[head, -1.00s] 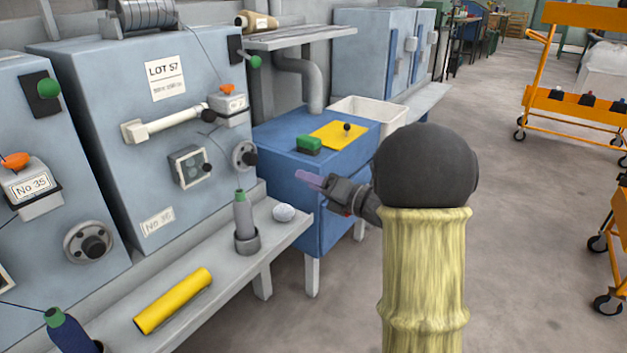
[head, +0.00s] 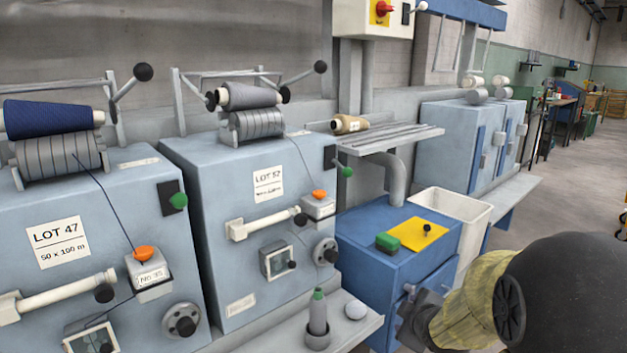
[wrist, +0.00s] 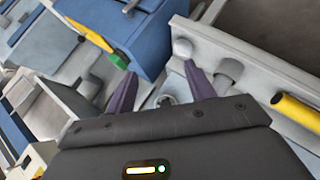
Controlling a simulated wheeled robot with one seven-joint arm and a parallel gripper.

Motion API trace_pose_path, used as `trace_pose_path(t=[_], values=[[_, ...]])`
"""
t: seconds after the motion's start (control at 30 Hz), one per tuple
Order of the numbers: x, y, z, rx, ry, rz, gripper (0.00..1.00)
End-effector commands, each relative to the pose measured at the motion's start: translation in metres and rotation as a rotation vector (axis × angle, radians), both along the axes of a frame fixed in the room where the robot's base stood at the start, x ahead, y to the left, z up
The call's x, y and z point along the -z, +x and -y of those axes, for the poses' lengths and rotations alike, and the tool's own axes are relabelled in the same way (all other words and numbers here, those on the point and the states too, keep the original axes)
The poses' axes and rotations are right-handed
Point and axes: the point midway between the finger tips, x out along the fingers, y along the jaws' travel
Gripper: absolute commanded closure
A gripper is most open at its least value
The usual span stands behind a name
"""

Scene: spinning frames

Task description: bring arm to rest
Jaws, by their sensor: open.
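My gripper (head: 418,318) is at the lower right of the head view, beside the front of the blue cabinet in the picture; its fingertips cannot be made out there. My arm, with a pale yellow sleeve and a black joint, fills that corner. In the wrist view my gripper (wrist: 161,82) shows two purple fingers spread apart with nothing held between them. Beyond the fingers are the grey ledge and machine fronts.
A grey ledge (head: 270,338) carries a green-topped grey spool (head: 318,312) and a white ball (head: 356,310). The blue cabinet (head: 365,262) holds a green block (head: 388,242) and a yellow plate (head: 415,234). A white bin (head: 445,215) stands behind. Open floor (head: 575,165) lies at the right.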

Motion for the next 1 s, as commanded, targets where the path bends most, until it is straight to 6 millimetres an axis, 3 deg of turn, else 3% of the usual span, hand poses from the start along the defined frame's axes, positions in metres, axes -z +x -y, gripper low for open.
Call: trace_pose_path(t=[0.03, 0.2, 0.53, 0.83, 1.0], values=[[-0.007, -0.017, -0.004, 0.082, 0.073, -0.067, 0.46], [0.002, -0.078, -0.018, 0.39, 0.306, -0.297, 0.46], [0.0, -0.183, -0.054, 0.858, 0.561, -0.628, 0.46], [-0.053, -0.181, -0.053, 0.857, 0.56, -0.625, 0.46], [-0.092, -0.18, -0.053, 0.856, 0.559, -0.624, 0.46]])
